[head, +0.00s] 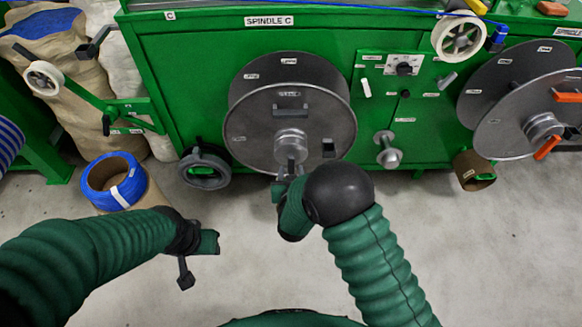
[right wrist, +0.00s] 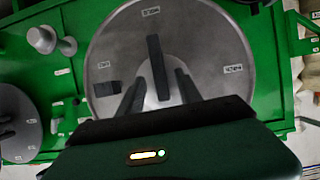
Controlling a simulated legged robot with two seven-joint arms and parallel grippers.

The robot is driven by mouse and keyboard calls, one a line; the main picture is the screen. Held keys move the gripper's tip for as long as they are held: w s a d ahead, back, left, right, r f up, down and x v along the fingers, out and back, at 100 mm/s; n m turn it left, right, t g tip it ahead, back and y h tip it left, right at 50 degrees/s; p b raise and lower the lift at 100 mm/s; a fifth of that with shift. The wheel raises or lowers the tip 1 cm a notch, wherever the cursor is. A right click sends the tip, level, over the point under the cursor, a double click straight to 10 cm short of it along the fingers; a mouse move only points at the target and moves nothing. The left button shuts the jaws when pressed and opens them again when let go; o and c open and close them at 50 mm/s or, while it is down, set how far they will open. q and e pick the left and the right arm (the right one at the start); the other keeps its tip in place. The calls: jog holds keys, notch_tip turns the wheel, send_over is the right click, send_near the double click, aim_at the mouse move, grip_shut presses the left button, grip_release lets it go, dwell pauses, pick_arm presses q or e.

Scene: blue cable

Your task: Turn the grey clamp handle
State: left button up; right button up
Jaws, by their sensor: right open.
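The grey clamp handle (right wrist: 156,66) is a dark bar standing upright across the pale hub (right wrist: 163,92) of the spindle disc in the right wrist view. In the head view the hub (head: 290,143) is at the middle of the disc, and the handle is partly hidden by my gripper. My right gripper (right wrist: 160,92) is open, its two fingers on either side of the handle's lower part in that view. Whether they touch it I cannot tell. My left gripper (head: 198,258) hangs low over the floor at the left, apart from everything; its jaw opening is unclear.
The spindle disc (head: 240,120) is mounted on a green machine (head: 180,80). A second reel (head: 500,135) is at the right. A blue cable coil (head: 112,165) stands at the left. The floor in front is clear.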

pick_arm(q)
jog(key=shift+p+v, duration=0.5)
jog(key=shift+v, duration=0.35)
pick_arm(e)
jog(key=v, duration=0.5)
jog(key=shift+s, duration=0.1)
pick_arm(q)
jog(key=shift+w, duration=0.15)
